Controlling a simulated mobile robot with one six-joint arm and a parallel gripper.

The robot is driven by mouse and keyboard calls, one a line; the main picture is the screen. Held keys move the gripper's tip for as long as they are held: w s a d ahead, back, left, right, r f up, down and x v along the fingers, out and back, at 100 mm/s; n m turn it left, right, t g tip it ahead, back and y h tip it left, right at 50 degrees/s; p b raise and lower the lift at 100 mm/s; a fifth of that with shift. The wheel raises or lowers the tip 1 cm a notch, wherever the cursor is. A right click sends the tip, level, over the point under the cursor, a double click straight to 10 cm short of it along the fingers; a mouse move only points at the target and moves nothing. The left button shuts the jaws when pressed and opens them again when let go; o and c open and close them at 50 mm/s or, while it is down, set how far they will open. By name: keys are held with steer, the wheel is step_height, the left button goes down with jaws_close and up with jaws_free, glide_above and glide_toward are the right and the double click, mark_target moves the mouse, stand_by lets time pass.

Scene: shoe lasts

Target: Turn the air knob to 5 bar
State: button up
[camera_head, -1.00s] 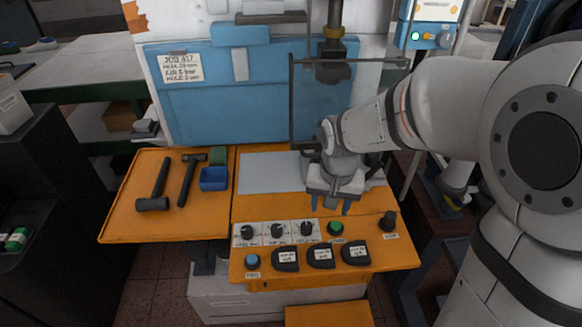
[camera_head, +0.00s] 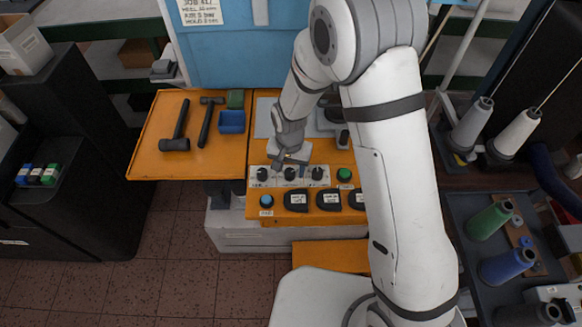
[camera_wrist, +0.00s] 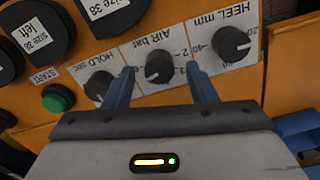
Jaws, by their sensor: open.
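The air knob (camera_wrist: 159,67) is a round black knob on a white label strip reading "AIR bar" in the wrist view. A pale mark shows on its face; I cannot read its setting surely. My gripper (camera_wrist: 160,70) is open, with one blue finger on each side of the knob; whether they touch it I cannot tell. In the head view my gripper (camera_head: 290,161) is just over the knob row, and the air knob (camera_head: 290,174) is the middle one of three.
The heel knob (camera_wrist: 231,44) and hold knob (camera_wrist: 98,86) flank the air knob closely. A green start button (camera_wrist: 58,98) and black size-labelled parts (camera_wrist: 109,12) are nearby. Two hammers (camera_head: 175,131) and a blue bin (camera_head: 231,122) lie on the orange table. A job card (camera_head: 200,12) hangs behind.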

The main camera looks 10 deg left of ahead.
steer(key=shift+f, duration=0.7)
steer(key=shift+c, duration=0.5)
